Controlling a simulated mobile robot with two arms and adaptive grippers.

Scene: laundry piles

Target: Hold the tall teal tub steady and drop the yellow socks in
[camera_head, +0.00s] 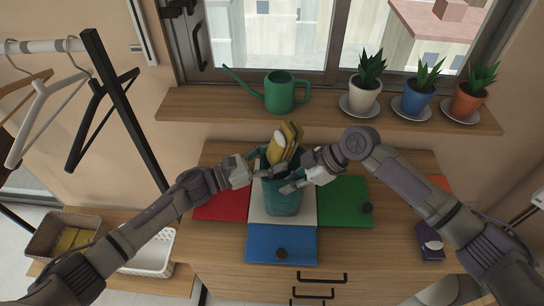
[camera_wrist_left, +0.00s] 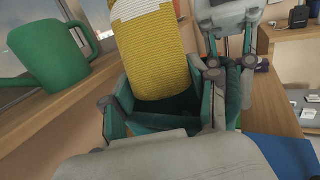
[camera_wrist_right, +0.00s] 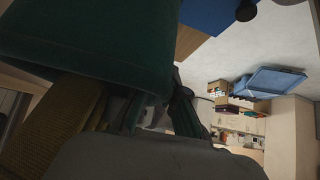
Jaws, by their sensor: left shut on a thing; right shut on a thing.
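The tall teal tub (camera_head: 284,200) stands upright on the dresser top. The yellow socks (camera_head: 291,142), a bundle with a pale band, stand up out of its mouth, their lower end inside the rim. My left gripper (camera_head: 281,166) is at the tub's mouth, shut on the socks, which rise between its fingers in the left wrist view (camera_wrist_left: 158,60). My right gripper (camera_head: 292,180) is at the tub's right rim, shut on the tub. The tub fills the upper left of the right wrist view (camera_wrist_right: 90,35), with the socks (camera_wrist_right: 50,125) below. The fingertips are partly hidden.
Red (camera_head: 222,206), green (camera_head: 345,203) and blue (camera_head: 282,243) panels surround the tub. A green watering can (camera_head: 280,92) and several potted plants stand on the shelf behind. A purple box (camera_head: 430,243) is at right. Baskets are at lower left, below a clothes rail with hangers.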

